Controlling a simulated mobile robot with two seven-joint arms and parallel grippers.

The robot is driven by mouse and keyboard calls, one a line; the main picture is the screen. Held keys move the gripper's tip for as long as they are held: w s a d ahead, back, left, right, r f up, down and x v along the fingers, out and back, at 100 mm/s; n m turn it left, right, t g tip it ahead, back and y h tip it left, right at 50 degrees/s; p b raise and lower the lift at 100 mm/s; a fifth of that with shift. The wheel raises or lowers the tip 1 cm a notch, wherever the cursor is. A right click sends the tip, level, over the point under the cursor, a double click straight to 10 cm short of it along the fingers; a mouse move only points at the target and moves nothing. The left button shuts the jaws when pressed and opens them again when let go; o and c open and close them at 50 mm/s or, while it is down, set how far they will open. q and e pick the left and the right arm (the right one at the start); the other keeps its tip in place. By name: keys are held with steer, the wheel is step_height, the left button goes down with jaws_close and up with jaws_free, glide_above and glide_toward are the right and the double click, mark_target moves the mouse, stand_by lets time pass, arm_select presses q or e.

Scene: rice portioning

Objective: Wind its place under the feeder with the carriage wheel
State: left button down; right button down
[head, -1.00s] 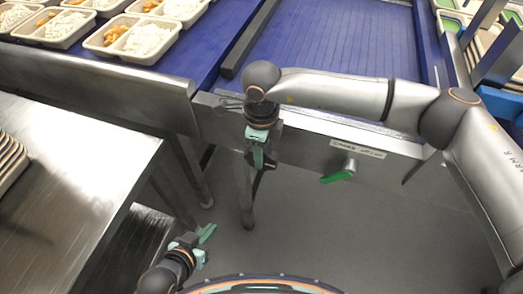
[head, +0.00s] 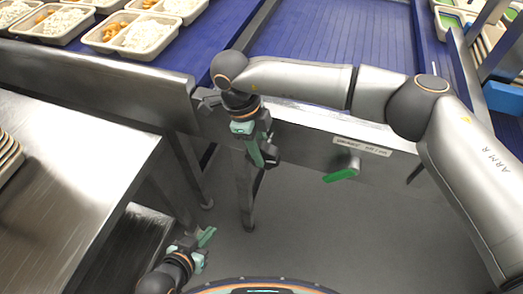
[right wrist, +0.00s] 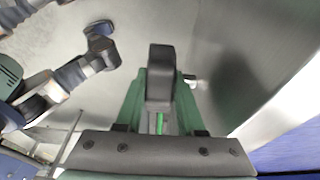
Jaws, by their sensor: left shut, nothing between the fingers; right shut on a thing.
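My right gripper (head: 264,156) points down in front of the conveyor's steel side. It is shut on a dark block-like grip (right wrist: 160,75), which stands between its green fingers in the right wrist view. What the grip is fixed to is hidden, and I cannot make out a whole carriage wheel. A green lever (head: 341,174) on a short metal boss sits on the steel side, to the right of the gripper and apart from it. My left gripper (head: 206,238) is shut and empty, low over the floor near the steel table.
A label plate (head: 362,147) is above the green lever. The blue conveyor (head: 330,40) runs behind my right arm. Trays of rice (head: 142,34) stand on the belt at upper left. A steel table (head: 70,170) is at left. Grey floor (head: 310,225) is open in front.

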steer(key=c, duration=0.8)
jaws_free()
steer(key=shift+r, duration=0.1)
steer(key=s+v, duration=0.1)
steer(key=v, duration=1.1)
steer(key=shift+w+a+r+p, duration=0.15)
steer(key=shift+w+p, duration=0.15)
steer(key=shift+w, duration=0.25)
